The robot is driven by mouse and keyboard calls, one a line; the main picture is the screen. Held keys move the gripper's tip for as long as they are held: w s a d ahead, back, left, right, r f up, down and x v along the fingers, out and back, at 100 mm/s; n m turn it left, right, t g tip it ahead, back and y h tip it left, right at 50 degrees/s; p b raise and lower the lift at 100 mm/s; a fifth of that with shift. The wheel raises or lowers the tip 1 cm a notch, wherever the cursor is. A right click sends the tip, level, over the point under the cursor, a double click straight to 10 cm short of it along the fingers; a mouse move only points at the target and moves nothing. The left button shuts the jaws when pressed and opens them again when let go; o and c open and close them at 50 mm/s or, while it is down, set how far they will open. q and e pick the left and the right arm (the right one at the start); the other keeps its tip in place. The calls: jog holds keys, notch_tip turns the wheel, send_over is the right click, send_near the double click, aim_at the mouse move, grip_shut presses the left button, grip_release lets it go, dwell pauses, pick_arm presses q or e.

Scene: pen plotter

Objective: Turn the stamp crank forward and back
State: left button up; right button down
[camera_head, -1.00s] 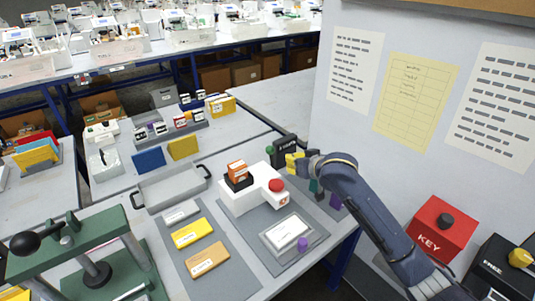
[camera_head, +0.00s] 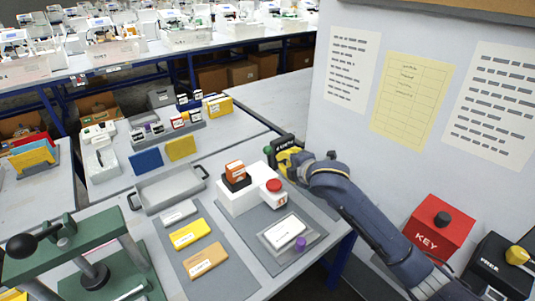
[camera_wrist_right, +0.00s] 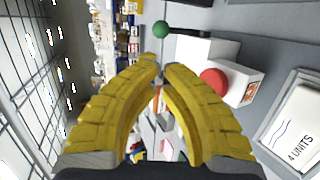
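The stamp crank appears to be the dark rod with a green ball knob (camera_head: 268,150) on the far side of the white stamp machine (camera_head: 238,200). The knob also shows in the wrist view (camera_wrist_right: 161,29), with its rod running to the white housing. My right gripper (camera_head: 288,158) is just right of the knob, with yellow fingers. In the wrist view its fingers (camera_wrist_right: 160,62) have a narrow gap between the tips and hold nothing. The knob lies outside the fingers. My left gripper is out of view.
A black labelled block (camera_head: 284,142) stands close behind my right gripper. A card in a grey holder (camera_head: 284,232) lies in front. A grey panel (camera_head: 345,130) rises at the right. A green press (camera_head: 85,240) stands front left.

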aim_at(265, 151)
jog(key=x, duration=1.4)
dwell(0.4)
